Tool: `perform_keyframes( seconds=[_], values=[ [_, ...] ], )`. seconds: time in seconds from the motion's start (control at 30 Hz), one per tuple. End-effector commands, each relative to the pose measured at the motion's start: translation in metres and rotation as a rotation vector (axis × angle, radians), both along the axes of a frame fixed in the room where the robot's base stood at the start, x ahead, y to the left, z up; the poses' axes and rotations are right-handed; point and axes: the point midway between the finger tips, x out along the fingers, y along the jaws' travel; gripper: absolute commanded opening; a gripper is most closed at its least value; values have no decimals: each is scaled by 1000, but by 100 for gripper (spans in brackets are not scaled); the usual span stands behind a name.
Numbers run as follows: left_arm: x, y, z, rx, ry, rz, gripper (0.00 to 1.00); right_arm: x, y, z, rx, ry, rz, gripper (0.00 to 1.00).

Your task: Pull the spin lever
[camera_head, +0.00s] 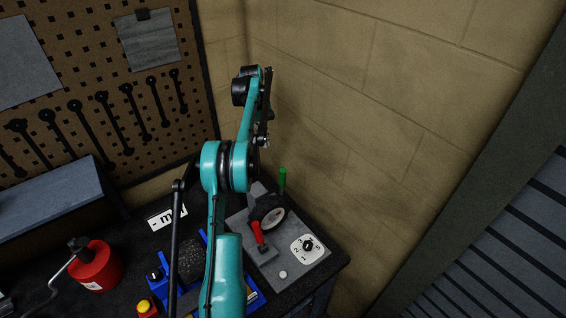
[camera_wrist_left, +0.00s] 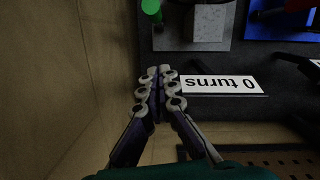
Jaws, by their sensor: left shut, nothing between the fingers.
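I cannot tell for certain that this is the spin lever. A green handle (camera_head: 282,178) stands upright behind it; its end also shows in the left wrist view (camera_wrist_left: 151,7). My left gripper (camera_head: 262,142) is above the back of the plate, shut and empty, apart from both handles. Its fingers (camera_wrist_left: 157,72) are together in the left wrist view. My right gripper is not in view.
A numbered dial (camera_head: 307,247) and a white button (camera_head: 283,274) are on the plate. A "0 turns" sign (camera_wrist_left: 222,85) lies near the fingers in the wrist view. A blue device (camera_head: 158,283) and a red can (camera_head: 97,266) are left. The wall (camera_head: 370,110) is close behind.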

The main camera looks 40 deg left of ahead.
Motion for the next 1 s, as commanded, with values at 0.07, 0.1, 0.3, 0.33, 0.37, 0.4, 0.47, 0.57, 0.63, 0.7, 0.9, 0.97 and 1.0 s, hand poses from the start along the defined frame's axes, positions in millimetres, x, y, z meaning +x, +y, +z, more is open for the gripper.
perform_keyframes(
  seconds=[0.07, 0.1, 0.3, 0.33, 0.37, 0.4, 0.47, 0.57, 0.63, 0.7, 0.9, 0.97, 1.0],
  values=[
    [0, 1, 0, -1, 1, 2, 0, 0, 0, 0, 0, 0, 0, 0],
    [0, 0, -1, -1, 1, 2, 0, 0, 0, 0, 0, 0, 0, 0],
    [0, 0, -1, -1, 0, 0, 0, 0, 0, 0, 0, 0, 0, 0],
    [0, 0, -2, -1, 0, 0, 0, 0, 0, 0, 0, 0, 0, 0],
    [0, 0, -3, -1, 0, 0, 0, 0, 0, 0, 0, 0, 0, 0],
    [0, -1, -5, -1, 0, 0, 0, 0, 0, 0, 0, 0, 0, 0],
    [0, -2, -11, 0, 0, 0, 0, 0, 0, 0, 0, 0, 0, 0],
    [0, -5, -26, 0, 0, -1, 0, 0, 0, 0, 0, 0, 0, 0],
    [1, -7, -40, 0, 0, -1, 0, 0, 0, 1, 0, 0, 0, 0],
    [0, -10, -55, 0, 0, -2, 0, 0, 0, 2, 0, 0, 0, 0],
    [1, -16, -97, 0, 0, -2, 0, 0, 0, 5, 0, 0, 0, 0],
    [0, -25, -99, -1, -1, -4, 0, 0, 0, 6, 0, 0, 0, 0],
    [-1, -32, -99, -1, 0, -3, 0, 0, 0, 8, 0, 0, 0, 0]
  ],
)
